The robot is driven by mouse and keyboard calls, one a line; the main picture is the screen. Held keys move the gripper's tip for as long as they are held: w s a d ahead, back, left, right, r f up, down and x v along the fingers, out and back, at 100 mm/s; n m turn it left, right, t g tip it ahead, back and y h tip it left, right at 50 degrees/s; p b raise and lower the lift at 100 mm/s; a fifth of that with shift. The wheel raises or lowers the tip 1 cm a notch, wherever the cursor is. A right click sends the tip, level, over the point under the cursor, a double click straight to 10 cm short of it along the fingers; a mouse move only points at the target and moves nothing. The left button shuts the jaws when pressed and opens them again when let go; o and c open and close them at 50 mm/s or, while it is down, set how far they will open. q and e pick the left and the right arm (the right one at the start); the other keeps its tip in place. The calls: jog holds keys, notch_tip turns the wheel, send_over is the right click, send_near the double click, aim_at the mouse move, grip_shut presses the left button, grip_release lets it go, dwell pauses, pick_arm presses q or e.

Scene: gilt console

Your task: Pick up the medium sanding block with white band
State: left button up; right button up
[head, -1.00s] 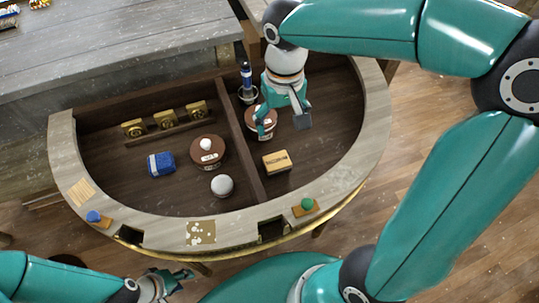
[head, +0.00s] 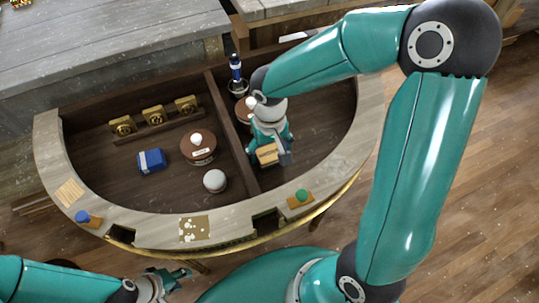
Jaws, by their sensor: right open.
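A blue block with a white band (head: 151,160) lies in the left compartment of the curved console. A tan block with dark lettering (head: 267,154) is in the right compartment, partly hidden by my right gripper. My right gripper (head: 271,158) is open, with its fingers at the tan block; I cannot tell whether they touch it. My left gripper (head: 180,279) is low at the left, outside the console's front edge and away from both blocks. Its fingers are too small to read.
A brown round container with a white knob (head: 198,149) and a white ball-like object (head: 214,181) stand near the blue block. Another round lidded container (head: 245,109) is partly behind my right arm. A divider (head: 231,133) separates the compartments. Gold pieces (head: 153,115) line the back.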

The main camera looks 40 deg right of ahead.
aim_at(270, 153)
jog(key=shift+f, duration=0.65)
jog(key=c, duration=0.9)
jog(key=shift+r, duration=0.1)
notch_tip(270, 153, up, 20)
jog(key=p, duration=0.2)
jog(key=shift+p, duration=0.35)
